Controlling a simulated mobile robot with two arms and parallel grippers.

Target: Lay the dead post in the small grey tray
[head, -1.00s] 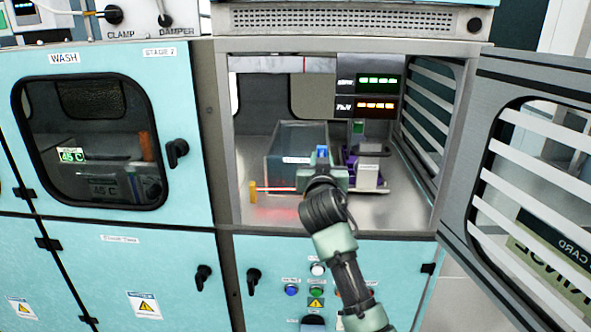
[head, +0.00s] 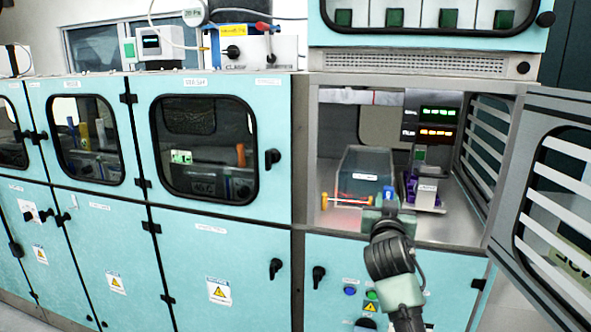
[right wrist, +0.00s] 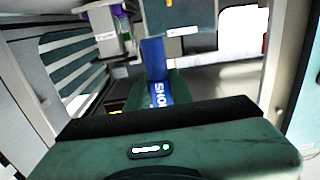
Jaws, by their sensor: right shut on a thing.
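My right gripper (head: 387,208) is at the front of the open bay, before the grey-blue tank (head: 350,165). It is shut on a blue piece (head: 389,192), which stands upright at the jaws. In the right wrist view the blue piece (right wrist: 156,75) bears white letters, partly cut off, reading "SHO". I cannot tell whether this piece is the dead post. I cannot make out a small grey tray for certain. My left gripper is not in view.
A purple-based device (head: 427,195) stands right of the tank. The slatted door (head: 555,190) hangs open at right. Closed teal cabinets (head: 215,150) fill the left.

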